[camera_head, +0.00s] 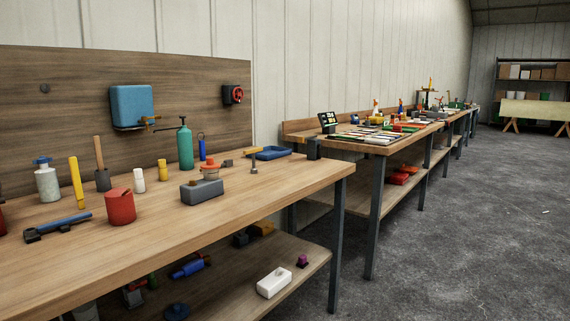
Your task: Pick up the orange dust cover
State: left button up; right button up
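I cannot tell for certain which thing is the orange dust cover. A small round orange piece (210,173) with a pale top sits toward the back of the near workbench, behind a grey block (202,191). Orange-red pieces (401,176) also lie on the lower shelf of the second bench, too small to make out. Neither of my grippers is in view.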

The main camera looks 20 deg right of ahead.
aim_at(209, 164)
jog(key=i+l+u, duration=0.1)
jog(key=u, duration=0.3)
jog(key=i+l+u, duration=0.4)
jog(key=l, duration=0.2)
jog(key=i+l+u, duration=0.2)
jog(key=l, duration=0.15)
jog(key=i+l, duration=0.1)
jog(key=l, duration=0.25)
jog(key=i+l+u, duration=0.1)
jog(key=l, duration=0.25)
jog(key=i+l, duration=0.1)
jog(key=l, duration=0.25)
